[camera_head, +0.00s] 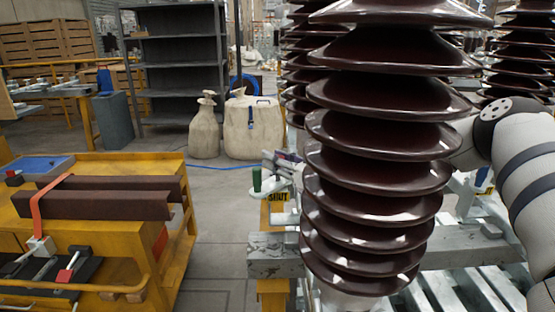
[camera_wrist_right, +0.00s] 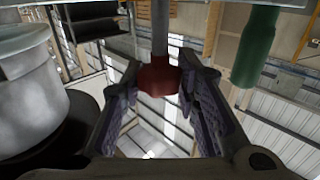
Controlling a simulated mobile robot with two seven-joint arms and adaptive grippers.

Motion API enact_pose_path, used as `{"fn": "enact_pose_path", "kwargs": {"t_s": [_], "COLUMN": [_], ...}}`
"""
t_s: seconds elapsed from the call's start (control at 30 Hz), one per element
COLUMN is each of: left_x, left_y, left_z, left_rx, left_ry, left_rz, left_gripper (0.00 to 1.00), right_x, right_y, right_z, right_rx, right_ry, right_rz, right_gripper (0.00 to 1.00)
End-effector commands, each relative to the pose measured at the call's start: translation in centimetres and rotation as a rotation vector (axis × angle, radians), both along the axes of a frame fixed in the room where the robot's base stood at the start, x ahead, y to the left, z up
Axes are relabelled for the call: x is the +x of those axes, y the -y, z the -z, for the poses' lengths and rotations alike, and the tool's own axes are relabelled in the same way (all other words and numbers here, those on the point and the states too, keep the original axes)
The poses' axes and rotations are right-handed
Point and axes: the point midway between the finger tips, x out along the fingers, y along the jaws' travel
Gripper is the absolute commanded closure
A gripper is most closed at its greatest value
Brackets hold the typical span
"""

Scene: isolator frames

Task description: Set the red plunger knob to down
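The red plunger knob (camera_wrist_right: 158,77) shows in the right wrist view at the end of a grey rod. My right gripper (camera_wrist_right: 160,72) is open, with one finger on each side of the knob near the fingertips. I cannot tell whether either fingertip touches it. In the head view my right gripper (camera_head: 282,163) is small and partly hidden behind the large brown insulator, and I cannot make out the red knob there. My left gripper is not in view.
A green handle (camera_head: 257,180) stands beside the right gripper, above a yellow SHUT sign (camera_head: 278,198); it also shows in the wrist view (camera_wrist_right: 256,47). The ribbed brown insulator (camera_head: 375,140) blocks much of the head view. A yellow cart (camera_head: 172,255) stands at left.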

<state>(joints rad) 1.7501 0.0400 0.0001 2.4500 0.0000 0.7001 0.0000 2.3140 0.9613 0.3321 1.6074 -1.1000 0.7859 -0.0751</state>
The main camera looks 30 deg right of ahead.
Motion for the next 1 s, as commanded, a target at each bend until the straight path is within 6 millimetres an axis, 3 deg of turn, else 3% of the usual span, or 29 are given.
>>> {"fn": "enact_pose_path", "kwargs": {"t_s": [0.03, 0.1, 0.27, 0.5, 0.73, 0.77, 0.8, 0.83, 1.0], "left_x": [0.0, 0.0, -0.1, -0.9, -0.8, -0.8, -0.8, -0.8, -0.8], "left_y": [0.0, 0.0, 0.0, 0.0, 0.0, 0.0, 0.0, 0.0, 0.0], "left_z": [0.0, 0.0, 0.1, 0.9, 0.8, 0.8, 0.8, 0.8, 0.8], "left_rx": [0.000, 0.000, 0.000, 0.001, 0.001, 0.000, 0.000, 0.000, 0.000], "left_ry": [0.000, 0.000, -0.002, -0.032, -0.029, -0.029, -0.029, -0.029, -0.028], "left_rz": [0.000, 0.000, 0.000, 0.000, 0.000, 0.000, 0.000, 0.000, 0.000], "left_gripper": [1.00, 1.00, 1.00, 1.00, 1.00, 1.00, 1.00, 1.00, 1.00], "right_x": [0.0, 0.0, 0.0, 0.0, -0.1, -0.1, -0.1, -0.1, -0.1], "right_y": [0.0, 0.0, 0.0, 0.0, 0.0, 0.0, 0.0, 0.0, 0.0], "right_z": [0.0, 0.0, 0.2, 3.1, 3.1, 3.1, 3.1, 3.1, 2.9], "right_rx": [0.000, 0.000, -0.001, -0.001, -0.002, -0.002, -0.003, -0.003, -0.001], "right_ry": [0.000, 0.000, -0.002, -0.007, -0.009, -0.010, -0.011, -0.012, -0.006], "right_rz": [0.000, 0.000, 0.000, -0.001, -0.001, -0.001, -0.001, -0.001, -0.001], "right_gripper": [0.90, 1.00, 1.00, 1.00, 1.00, 0.66, 0.57, 0.52, 0.52]}}
